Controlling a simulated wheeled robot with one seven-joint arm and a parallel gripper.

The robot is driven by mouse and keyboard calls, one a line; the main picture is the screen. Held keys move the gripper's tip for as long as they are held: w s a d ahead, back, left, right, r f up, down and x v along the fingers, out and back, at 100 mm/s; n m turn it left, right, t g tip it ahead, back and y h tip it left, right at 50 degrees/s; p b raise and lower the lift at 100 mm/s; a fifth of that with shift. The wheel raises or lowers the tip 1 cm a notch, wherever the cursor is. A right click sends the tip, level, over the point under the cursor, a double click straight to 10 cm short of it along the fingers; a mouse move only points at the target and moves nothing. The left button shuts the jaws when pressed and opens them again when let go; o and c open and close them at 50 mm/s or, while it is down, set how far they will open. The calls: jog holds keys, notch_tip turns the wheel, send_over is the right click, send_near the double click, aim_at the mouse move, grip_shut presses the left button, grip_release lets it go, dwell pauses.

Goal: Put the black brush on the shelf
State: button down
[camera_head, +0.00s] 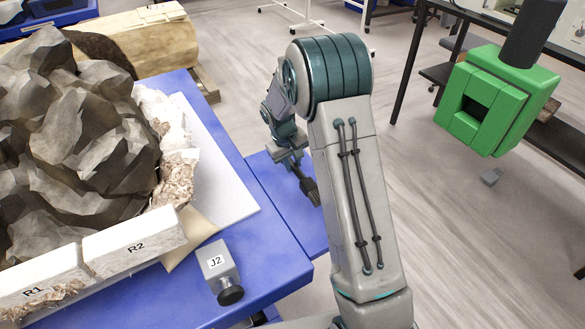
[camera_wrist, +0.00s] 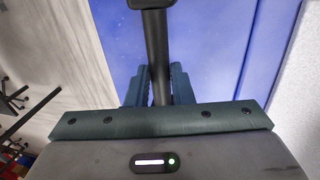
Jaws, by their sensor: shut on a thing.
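The black brush (camera_wrist: 157,55) is a dark stick with a wider dark end at the top of the wrist view. My gripper (camera_wrist: 158,84) is shut on it, with a teal finger on each side. In the head view the brush (camera_head: 309,189) hangs tilted below my gripper (camera_head: 291,163). Both are over a blue lower surface (camera_head: 280,200), which looks like a shelf beside the blue table.
The blue table (camera_head: 262,262) holds a large rock in white jackets marked R1 and R2 (camera_head: 135,245). A grey J2 block (camera_head: 215,262) stands at its front edge. A log-like fossil (camera_head: 150,40) lies behind.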

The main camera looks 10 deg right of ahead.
jog(key=x, duration=0.2)
jog(key=shift+a+f, duration=0.2)
jog(key=shift+f, duration=0.25)
jog(key=c, duration=1.3)
grip_release()
jog(key=w+v, duration=0.1)
jog(key=v, duration=1)
jog(key=s+d+r+m+y, duration=0.1)
jog(key=s+d+r+m, duration=0.1)
jog(key=s+r, duration=1)
jog(key=s, duration=0.6)
jog(key=s+f+m+t, duration=0.1)
jog(key=s, duration=0.5)
jog(key=s+d+t+y, duration=0.1)
jog(key=s, duration=0.5)
jog(key=shift+s+f+m+b, duration=0.15)
jog(key=shift+s+m+b, duration=0.15)
